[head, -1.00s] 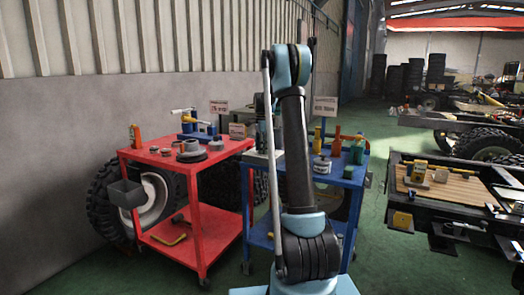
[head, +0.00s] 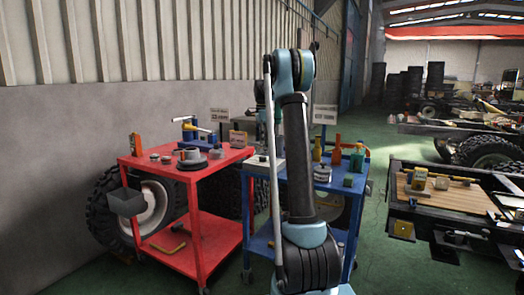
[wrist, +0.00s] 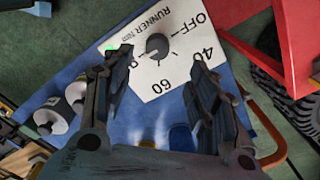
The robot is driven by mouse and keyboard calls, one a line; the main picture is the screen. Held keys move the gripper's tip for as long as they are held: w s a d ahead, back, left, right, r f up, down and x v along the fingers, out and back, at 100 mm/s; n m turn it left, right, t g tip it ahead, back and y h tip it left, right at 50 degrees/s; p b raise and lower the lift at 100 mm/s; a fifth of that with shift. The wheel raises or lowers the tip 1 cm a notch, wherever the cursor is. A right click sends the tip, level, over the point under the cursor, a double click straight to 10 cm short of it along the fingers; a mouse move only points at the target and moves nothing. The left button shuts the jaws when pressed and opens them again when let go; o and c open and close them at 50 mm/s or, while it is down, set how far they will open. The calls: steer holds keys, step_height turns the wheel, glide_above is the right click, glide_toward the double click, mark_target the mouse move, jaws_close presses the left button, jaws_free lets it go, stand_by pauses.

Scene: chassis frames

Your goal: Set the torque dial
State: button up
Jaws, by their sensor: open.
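The torque dial is a dark round knob (wrist: 158,46) on a white plate (wrist: 172,66) marked OFF, 40, 60 and RUNNER, seen in the wrist view. A light pointer mark shows on the knob, but its exact setting is too small to read. My gripper (wrist: 160,72) is open, its two dark fingers on either side of the plate's lower part. The knob lies just beyond the fingertips, and I cannot tell whether they touch anything. The plate is on the blue cart (head: 352,184). In the head view my arm hides the gripper and the dial.
A red cart (head: 200,178) with several parts stands left of the blue cart, and its red frame shows in the wrist view (wrist: 280,50). White rollers (wrist: 55,115) lie left of the plate. Bottles (head: 337,150) stand on the blue cart.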

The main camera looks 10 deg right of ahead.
steer(key=shift+r, duration=1.2)
steer(key=s+n+t, duration=0.1)
steer(key=s+n, duration=0.7)
steer(key=s, duration=2.2)
steer(key=s+f+n, duration=0.4)
steer(key=s+f, duration=0.6)
steer(key=s, duration=0.3)
steer(key=s+f+n+t, duration=0.1)
steer(key=s+f+n, duration=0.3)
steer(key=s+f, duration=0.7)
steer(key=s, duration=0.2)
steer(key=shift+s+f+n, duration=0.3)
steer(key=shift+s, duration=0.1)
